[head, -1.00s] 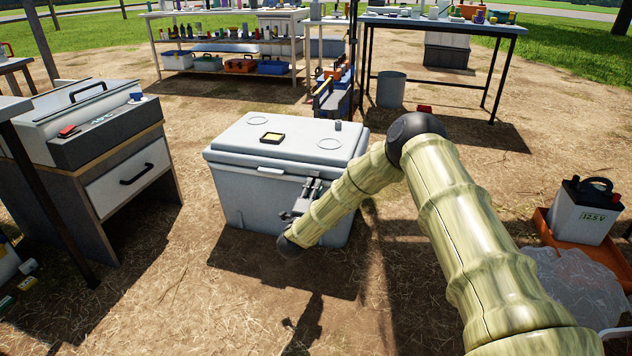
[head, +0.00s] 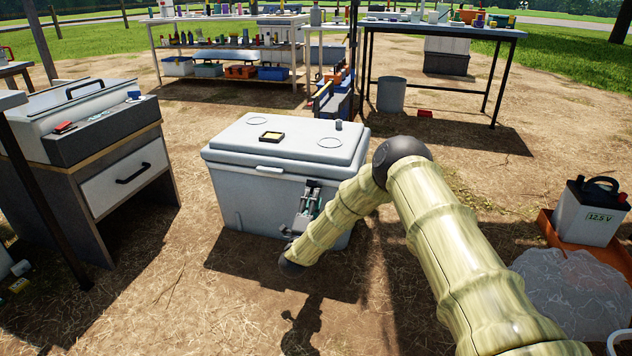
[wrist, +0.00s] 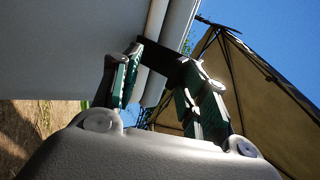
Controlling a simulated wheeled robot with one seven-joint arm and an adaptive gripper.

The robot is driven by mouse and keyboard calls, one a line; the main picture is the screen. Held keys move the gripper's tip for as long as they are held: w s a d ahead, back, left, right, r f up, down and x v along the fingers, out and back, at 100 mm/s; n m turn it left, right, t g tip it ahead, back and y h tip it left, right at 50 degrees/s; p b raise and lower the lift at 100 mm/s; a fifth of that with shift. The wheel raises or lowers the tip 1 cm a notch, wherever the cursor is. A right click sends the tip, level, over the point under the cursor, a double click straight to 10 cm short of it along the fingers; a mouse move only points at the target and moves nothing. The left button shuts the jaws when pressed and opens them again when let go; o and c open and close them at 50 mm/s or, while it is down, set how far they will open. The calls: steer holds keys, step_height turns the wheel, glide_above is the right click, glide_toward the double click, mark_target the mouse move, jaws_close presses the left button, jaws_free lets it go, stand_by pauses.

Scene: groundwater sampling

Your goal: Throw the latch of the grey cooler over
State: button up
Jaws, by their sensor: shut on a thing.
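The grey cooler (head: 245,205) stands on the dirt with its lid (head: 300,143) down. Its dark latch (head: 314,184) is on the front face, right of the middle, just below the lid's rim. My gripper (head: 308,205) is at this latch, reaching up from below, and is shut on it. In the wrist view the green-padded fingers of my gripper (wrist: 163,65) stand on either side of the black latch (wrist: 172,62), close to the pale cooler wall (wrist: 70,50). My arm hides the cooler's lower right front.
A small yellow-faced item (head: 272,136) lies on the lid. A cabinet with a white drawer (head: 125,180) stands at left. Loaded tables stand behind. The ground in front of the cooler is clear.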

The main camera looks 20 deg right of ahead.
steer(key=o, duration=0.3)
steer(key=f, duration=0.1)
steer(key=f+b, duration=0.1)
steer(key=shift+w+d+f+t+h, duration=0.2)
steer(key=shift+f+t+h, duration=0.1)
steer(key=shift+f+t, duration=0.1)
steer(key=shift+r, duration=0.2)
steer(key=shift+o, duration=0.3)
steer(key=shift+w+d+f+t, duration=0.1)
steer(key=shift+f+t, duration=0.2)
steer(key=shift+c, duration=1.1)
